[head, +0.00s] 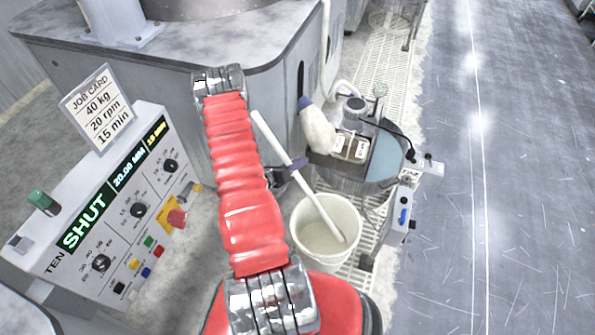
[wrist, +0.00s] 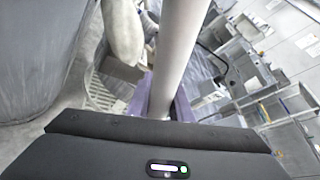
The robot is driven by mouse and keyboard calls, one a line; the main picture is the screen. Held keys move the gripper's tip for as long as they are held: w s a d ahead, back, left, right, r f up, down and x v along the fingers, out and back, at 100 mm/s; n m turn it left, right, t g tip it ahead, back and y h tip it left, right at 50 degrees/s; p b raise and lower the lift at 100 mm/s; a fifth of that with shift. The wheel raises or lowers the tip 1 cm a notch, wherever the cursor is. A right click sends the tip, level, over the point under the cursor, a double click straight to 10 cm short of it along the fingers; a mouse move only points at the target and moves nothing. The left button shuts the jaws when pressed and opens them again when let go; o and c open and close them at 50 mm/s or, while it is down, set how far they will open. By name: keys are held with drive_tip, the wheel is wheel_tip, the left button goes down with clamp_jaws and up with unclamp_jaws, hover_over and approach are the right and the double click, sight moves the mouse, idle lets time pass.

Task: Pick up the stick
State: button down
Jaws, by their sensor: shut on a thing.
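The stick (head: 272,138) is long, round and white. It leans, with its lower end in a white bucket (head: 335,266) that holds pale, cloudy stuff. The very bottom of the stick is hidden in it. My gripper (head: 292,168) is shut on the stick around its middle, above the bucket's rim. In the wrist view the stick (wrist: 178,48) rises from between the purple-edged fingers of my gripper (wrist: 164,108). The dark body of the gripper hides the stick below them there.
A control panel (head: 110,215) with a job card (head: 98,107) stands at left. A large grey machine (head: 150,65) is behind. Open floor (head: 490,200) lies at right.

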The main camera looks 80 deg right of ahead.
drive_tip(key=shift+r, duration=2.65)
drive_tip(key=shift+w, duration=0.1)
